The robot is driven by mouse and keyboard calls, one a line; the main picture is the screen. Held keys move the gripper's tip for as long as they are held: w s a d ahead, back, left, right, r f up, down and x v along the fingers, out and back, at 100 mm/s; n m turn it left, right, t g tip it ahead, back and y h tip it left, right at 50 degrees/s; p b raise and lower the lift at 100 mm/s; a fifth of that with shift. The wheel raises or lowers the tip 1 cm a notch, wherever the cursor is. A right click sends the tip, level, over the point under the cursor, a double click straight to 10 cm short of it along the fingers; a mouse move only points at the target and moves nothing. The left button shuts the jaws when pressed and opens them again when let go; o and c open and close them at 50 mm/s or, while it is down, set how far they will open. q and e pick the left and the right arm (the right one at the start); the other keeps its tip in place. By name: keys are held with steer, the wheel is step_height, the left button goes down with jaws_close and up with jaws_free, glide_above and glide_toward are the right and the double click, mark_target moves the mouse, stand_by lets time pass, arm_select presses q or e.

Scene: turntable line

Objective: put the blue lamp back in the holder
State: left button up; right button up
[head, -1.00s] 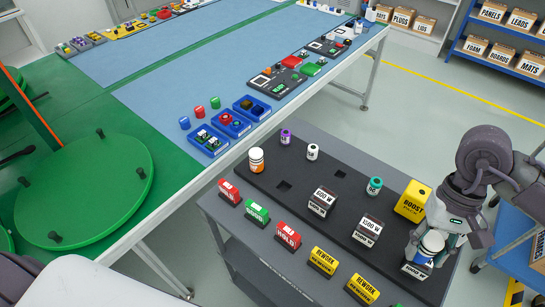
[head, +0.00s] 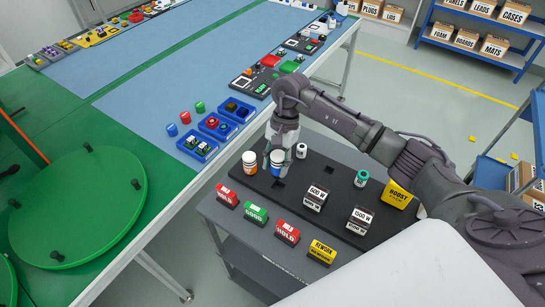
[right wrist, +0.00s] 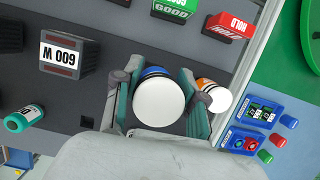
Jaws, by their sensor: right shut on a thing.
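The blue lamp, a white cylinder with a blue band (head: 278,161), is held between the fingers of my right gripper (head: 275,152) over the dark holder board (head: 325,172) on the grey cart. In the right wrist view its white round top (right wrist: 158,103) sits between both fingers (right wrist: 158,100). An empty square hole (head: 279,183) shows in the board just in front of the lamp. The orange lamp (head: 249,162) stands close on the left; it also shows beside a finger in the right wrist view (right wrist: 214,97). I cannot tell whether the blue lamp touches the board. My left gripper is out of view.
A small white bottle (head: 301,150) and a teal one (head: 361,178) stand on the board. Red, green and yellow signs (head: 255,213) line the front edge. Blue trays (head: 197,147) lie on the table.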

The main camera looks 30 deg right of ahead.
mark_target(277, 178)
steer(key=shift+d+f, duration=0.25)
steer(key=shift+f, duration=0.1)
steer(key=shift+b+x, duration=0.45)
steer(key=shift+x, duration=0.45)
steer(key=shift+w+d+f+b, duration=0.15)
steer(key=shift+f+b, duration=0.65)
steer(key=shift+b, duration=0.15)
steer(key=shift+f, duration=0.2)
steer(key=shift+b, duration=0.6)
steer(key=shift+f+b, duration=1.35)
steer(key=shift+b, duration=0.35)
steer(key=o, duration=1.3)
